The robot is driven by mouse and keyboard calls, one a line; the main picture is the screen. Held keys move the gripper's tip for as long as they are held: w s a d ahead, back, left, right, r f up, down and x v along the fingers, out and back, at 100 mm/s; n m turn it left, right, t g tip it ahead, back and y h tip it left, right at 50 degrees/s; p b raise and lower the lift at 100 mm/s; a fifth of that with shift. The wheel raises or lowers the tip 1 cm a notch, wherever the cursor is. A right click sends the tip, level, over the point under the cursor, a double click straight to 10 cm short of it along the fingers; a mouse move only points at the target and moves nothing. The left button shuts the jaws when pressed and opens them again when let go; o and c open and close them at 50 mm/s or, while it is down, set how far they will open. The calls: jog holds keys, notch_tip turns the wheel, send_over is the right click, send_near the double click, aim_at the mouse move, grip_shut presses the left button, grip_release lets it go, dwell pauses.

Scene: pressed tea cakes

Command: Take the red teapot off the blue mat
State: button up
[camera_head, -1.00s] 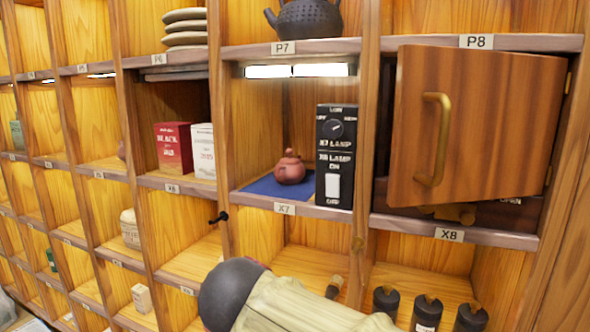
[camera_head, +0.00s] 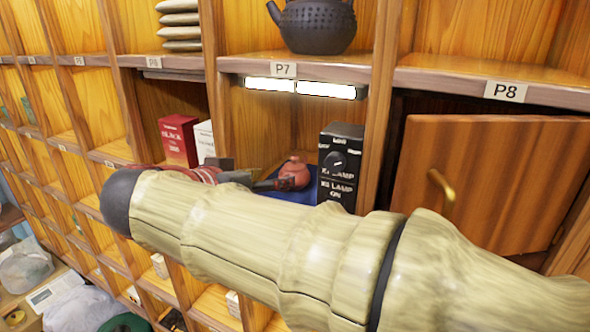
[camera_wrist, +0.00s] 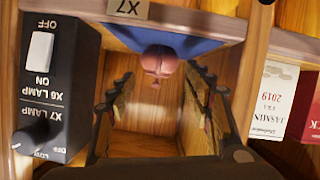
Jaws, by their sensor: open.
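The small reddish-brown teapot (camera_head: 295,172) sits on the blue mat (camera_head: 309,194) in the shelf compartment labelled X7. My gripper (camera_head: 257,176) is at the front of that compartment, left of the teapot and close to it, with one finger overlapping the teapot's lower left in the head view. In the wrist view, which is upside down, the open fingers (camera_wrist: 159,76) spread to either side of the teapot (camera_wrist: 160,62), which shows just beyond the tips. Nothing is visibly held. My arm hides the shelf front and part of the mat.
A black lamp switch box (camera_head: 340,165) stands just right of the teapot. A red box (camera_head: 178,140) and a white box (camera_head: 204,141) stand in the compartment to the left. A wooden door (camera_head: 490,175) hangs open at right. A black kettle (camera_head: 316,25) sits on the shelf above.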

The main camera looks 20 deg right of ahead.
aim_at(284, 176)
jog(key=x, duration=0.1)
jog(key=p+x, duration=0.1)
jog(key=x, duration=0.1)
jog(key=p+x, duration=0.1)
jog(key=x, duration=0.1)
jog(key=shift+w+r, duration=0.15)
jog(key=shift+r, duration=0.15)
jog(key=shift+w+d+f, duration=0.15)
jog(key=shift+d+f, duration=0.1)
jog(key=c, duration=0.4)
grip_shut()
